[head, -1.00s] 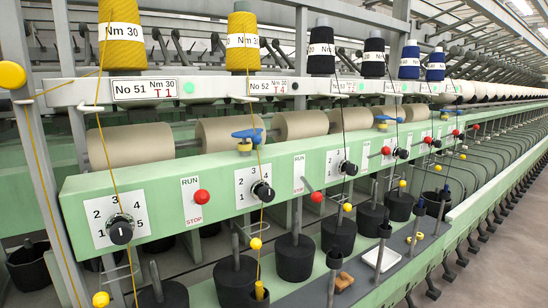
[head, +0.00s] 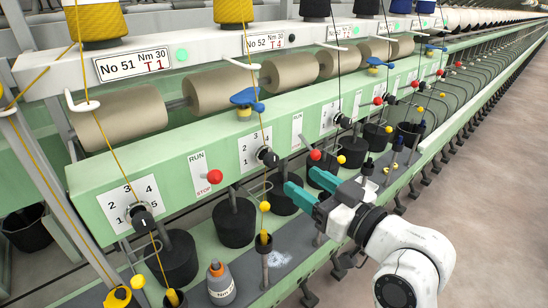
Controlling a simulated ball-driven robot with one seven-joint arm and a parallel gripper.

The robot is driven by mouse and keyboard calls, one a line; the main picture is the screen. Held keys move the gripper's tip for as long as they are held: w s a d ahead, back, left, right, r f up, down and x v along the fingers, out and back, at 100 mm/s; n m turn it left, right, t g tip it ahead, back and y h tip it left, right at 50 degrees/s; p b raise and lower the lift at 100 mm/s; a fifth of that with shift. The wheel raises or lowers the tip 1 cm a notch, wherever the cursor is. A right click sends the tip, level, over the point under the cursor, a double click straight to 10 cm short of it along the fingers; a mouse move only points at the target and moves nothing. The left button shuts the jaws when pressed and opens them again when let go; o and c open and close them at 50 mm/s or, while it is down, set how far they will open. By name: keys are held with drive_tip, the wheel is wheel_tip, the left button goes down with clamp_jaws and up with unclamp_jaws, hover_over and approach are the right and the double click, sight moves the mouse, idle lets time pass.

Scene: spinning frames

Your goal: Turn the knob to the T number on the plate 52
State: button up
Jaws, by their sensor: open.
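The plate 52 (head: 265,43) is on the white rail and reads "No 52", with T 4 in red. Below it, on the green beam, a black knob (head: 267,156) sits on a white dial card (head: 248,152) with numbers. The 1, 2 and 3 show; the card's right side is partly hidden by the knob and thread. The knob's pointer is too small to read. My gripper (head: 300,183), with teal fingers, is open and empty, right of and below this knob, apart from it.
The plate 51 (head: 132,65) reads T 1; its knob (head: 142,219) is at the left. Red RUN/STOP balls (head: 214,177) stick out along the beam. A yellow thread (head: 264,120) passes the 52 knob. A bottle (head: 220,284) and black pots (head: 235,224) stand below.

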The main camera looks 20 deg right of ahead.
sight(274, 163)
drive_tip(key=p+x, duration=0.2)
drive_tip(key=x, duration=0.7)
drive_tip(key=shift+f, duration=0.1)
drive_tip(key=c, duration=1)
